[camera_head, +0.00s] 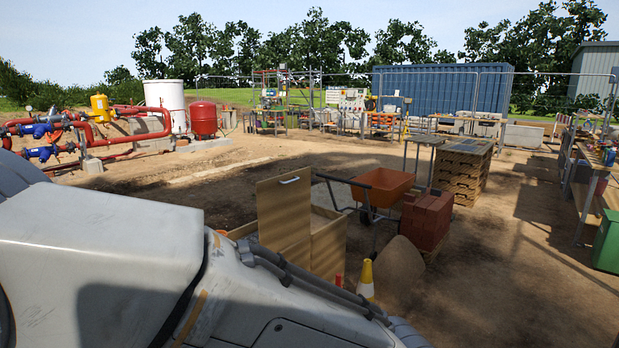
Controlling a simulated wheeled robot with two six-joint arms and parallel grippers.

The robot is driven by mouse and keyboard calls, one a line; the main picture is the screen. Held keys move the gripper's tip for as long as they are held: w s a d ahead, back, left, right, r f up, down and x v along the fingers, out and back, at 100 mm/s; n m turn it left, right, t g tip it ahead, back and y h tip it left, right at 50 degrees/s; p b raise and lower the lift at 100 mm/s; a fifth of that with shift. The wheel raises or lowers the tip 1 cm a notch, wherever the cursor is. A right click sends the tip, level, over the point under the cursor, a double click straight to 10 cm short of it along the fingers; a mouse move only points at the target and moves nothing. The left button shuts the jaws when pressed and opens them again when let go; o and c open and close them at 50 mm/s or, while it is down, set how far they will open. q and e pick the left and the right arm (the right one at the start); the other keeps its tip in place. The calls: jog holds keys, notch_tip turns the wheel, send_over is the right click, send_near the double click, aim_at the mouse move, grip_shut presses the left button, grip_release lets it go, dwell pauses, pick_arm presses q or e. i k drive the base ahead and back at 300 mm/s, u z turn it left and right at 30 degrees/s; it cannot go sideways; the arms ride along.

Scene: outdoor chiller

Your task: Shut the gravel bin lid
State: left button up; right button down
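The gravel bin (329,246) is a light wooden box on the ground near the middle of the head view, just beyond my arm. Its lid (284,212) stands up, open, as a flat wooden panel with a pale bar handle (290,181) near its top edge. Part of the bin's inside shows to the right of the lid. My pale arm fills the lower left foreground and hides the lower front of the bin. Neither gripper shows in this view.
An orange wheelbarrow (384,187) and a red brick stack (427,220) stand right of the bin. A sand-coloured mound (399,264) and a traffic cone (366,279) are nearer. Stacked pallets (461,171) stand behind. Open dirt lies at far left and right.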

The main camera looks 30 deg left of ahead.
aim_at(284, 201)
jog(key=z, duration=0.3)
jog(key=i, duration=2.6)
jog(key=u, duration=1.5)
jog(key=i, duration=0.9)
jog(key=u, duration=0.9)
